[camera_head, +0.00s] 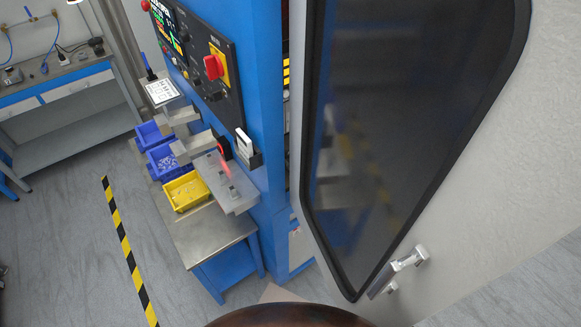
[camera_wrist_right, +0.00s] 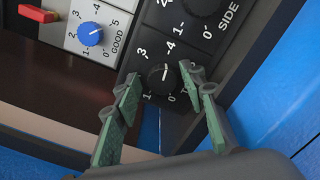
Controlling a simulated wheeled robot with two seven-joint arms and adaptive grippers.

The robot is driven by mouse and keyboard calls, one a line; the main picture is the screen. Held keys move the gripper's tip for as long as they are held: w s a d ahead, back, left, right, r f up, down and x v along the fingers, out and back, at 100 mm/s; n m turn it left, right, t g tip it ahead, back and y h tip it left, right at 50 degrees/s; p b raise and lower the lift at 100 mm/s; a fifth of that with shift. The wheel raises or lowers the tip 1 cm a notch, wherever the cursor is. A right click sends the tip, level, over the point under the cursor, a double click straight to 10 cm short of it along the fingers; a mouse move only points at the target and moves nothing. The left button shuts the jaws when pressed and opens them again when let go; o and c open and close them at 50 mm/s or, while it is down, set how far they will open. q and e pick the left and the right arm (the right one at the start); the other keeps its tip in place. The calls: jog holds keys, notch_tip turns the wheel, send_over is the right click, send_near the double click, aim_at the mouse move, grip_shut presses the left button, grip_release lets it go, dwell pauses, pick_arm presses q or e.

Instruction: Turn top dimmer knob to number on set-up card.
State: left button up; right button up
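A black dimmer knob (camera_wrist_right: 164,77) with a white pointer mark sits on a dark panel in the right wrist view. Its dial shows 0, 1, 3 and 4, and the mark points up towards the 4. Its label is mostly hidden behind a finger; only a letter like T shows. My right gripper (camera_wrist_right: 160,82) is open, with its green-padded fingers on either side of this knob; I cannot tell whether they touch it. A white card (camera_head: 161,91) lies by the machine in the head view, too small to read. My left gripper is not in view.
A knob marked SIDE (camera_wrist_right: 196,6) and a blue knob marked GOOD (camera_wrist_right: 90,34) are close by. The head view shows a blue machine with a red-yellow switch (camera_head: 214,67), a yellow bin (camera_head: 187,191), blue bins and a large windowed door (camera_head: 480,190).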

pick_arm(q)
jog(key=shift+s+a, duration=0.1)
pick_arm(e)
jog(key=shift+d+f, duration=0.1)
jog(key=shift+f, duration=0.15)
